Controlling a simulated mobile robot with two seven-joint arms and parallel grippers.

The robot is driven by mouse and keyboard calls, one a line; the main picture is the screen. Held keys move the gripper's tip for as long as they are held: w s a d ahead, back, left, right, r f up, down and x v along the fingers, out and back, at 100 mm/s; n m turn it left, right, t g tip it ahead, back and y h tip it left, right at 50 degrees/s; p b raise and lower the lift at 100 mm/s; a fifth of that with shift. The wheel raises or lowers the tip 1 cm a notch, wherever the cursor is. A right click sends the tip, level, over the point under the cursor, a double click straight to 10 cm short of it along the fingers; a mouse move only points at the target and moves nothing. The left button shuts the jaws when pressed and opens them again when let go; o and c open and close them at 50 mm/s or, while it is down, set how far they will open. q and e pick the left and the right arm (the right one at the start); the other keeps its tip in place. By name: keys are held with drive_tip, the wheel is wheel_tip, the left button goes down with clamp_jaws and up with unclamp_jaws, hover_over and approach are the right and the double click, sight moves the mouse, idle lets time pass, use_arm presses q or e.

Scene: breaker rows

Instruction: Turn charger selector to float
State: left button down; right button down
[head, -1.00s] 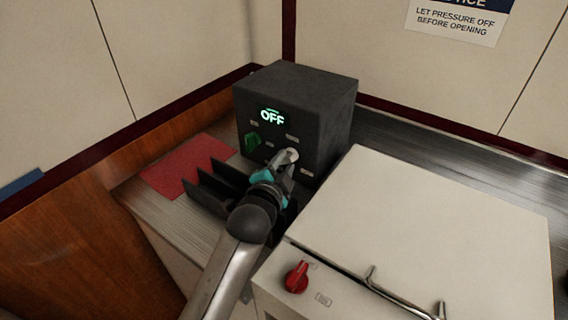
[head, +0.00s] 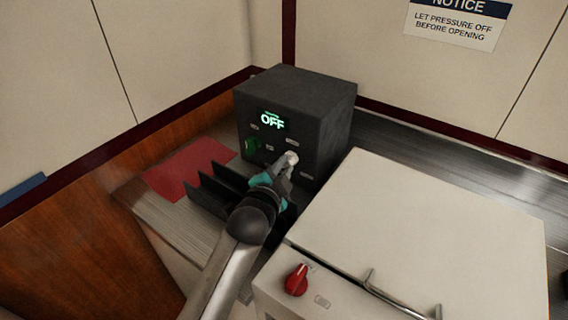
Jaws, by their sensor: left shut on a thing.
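The charger is a dark grey box (head: 305,95) in the back corner of the counter. Its lit green display (head: 272,121) reads OFF. A green knob (head: 253,144) sits at the left of its front face. A pale round selector knob (head: 291,158) is at the right of the face, among small labels too small to read. My left gripper (head: 285,164) is shut on the pale selector knob, and its fingers partly cover it. The direction the selector points cannot be made out. My right gripper is not in view.
A black rack with upright dividers (head: 215,190) stands in front of the charger, close to my left wrist. A red mat (head: 190,167) lies to its left. A white cabinet (head: 420,215) with a red knob (head: 297,280) and a metal handle (head: 395,298) fills the right front.

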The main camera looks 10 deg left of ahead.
use_arm(q)
drive_tip(key=shift+w+a+r+n+g+h+p, duration=0.15)
drive_tip(key=shift+n+g+h+p, duration=0.4)
drive_tip(key=shift+n+p, duration=0.8)
drive_tip(key=shift+s+a+n+g+h+p, duration=0.15)
drive_tip(key=shift+n+g+h+p, duration=0.25)
drive_tip(key=shift+n+h+p, duration=0.85)
drive_tip(key=shift+w+a+r+n+g+h+p, duration=0.15)
drive_tip(key=shift+n+g+p, duration=0.55)
drive_tip(key=shift+p, duration=1.15)
drive_tip(key=shift+n+t+h, duration=0.25)
drive_tip(key=shift+n+t, duration=0.1)
drive_tip(key=shift+n, duration=0.05)
drive_tip(key=c, duration=0.8)
unclamp_jaws()
drive_tip(key=p+v, duration=0.3)
drive_tip(key=v, duration=1.2)
drive_tip(key=shift+r, duration=0.1)
